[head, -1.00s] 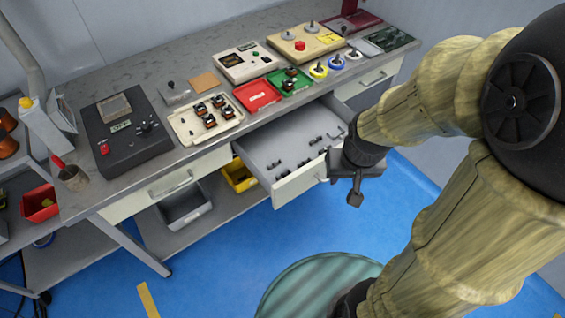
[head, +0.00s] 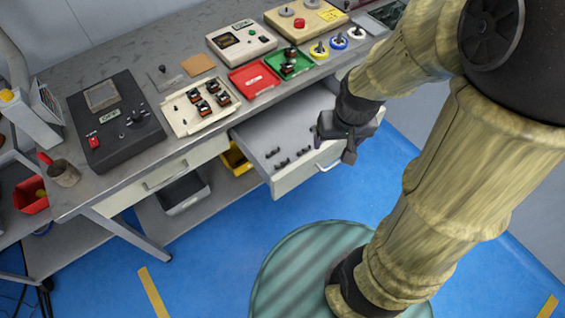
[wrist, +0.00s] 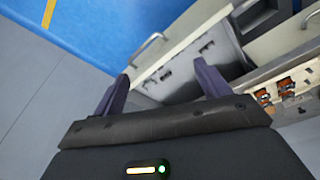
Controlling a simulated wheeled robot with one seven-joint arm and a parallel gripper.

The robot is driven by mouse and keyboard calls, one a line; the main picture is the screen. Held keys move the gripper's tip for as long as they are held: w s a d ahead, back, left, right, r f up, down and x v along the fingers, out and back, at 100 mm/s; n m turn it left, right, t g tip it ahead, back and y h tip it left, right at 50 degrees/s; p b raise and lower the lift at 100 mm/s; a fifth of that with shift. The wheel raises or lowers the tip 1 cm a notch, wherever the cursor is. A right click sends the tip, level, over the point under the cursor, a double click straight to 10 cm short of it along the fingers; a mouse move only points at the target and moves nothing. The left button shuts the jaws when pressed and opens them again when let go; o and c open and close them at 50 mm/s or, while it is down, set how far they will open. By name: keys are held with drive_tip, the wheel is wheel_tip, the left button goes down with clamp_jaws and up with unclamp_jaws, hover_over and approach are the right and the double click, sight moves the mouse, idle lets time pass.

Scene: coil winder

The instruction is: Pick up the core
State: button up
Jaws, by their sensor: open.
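Several small dark cores (head: 281,163) lie in the open grey drawer (head: 255,131) under the bench. They also show as dark pieces (wrist: 165,75) in the wrist view, along with another group (wrist: 207,47). My gripper (head: 350,143) is at the drawer's right side, above it, and hides that part of the drawer. In the wrist view my gripper (wrist: 160,72) has its two fingers spread wide, with the drawer front and some cores beyond the gap. Nothing is held between the fingers.
On the bench stand a cream tray (head: 181,126) with several wound coils, a red tray (head: 240,78), a green tray (head: 300,70) and a black meter box (head: 112,117). The drawer front with its handle (head: 329,165) sticks out over the blue floor (head: 215,240).

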drive_tip(key=w+a+f+n+g, duration=0.1)
drive_tip(key=w+a+f+n, duration=0.2)
drive_tip(key=w+a, duration=0.35)
drive_tip(key=n+g+p, duration=0.1)
drive_tip(key=n+p, duration=0.1)
drive_tip(key=n, duration=0.1)
hover_over(282, 162)
drive_tip(key=f, duration=0.5)
drive_tip(key=shift+w+f, duration=0.1)
drive_tip(key=shift+w, duration=0.2)
wheel_tip(282, 162, down, 12)
drive_tip(key=shift+a+r, duration=0.1)
drive_tip(key=shift+r, duration=0.05)
drive_tip(key=shift+f, duration=0.25)
drive_tip(key=f, duration=0.4)
drive_tip(key=shift+s, duration=0.2)
drive_tip(key=shift+f, duration=0.6)
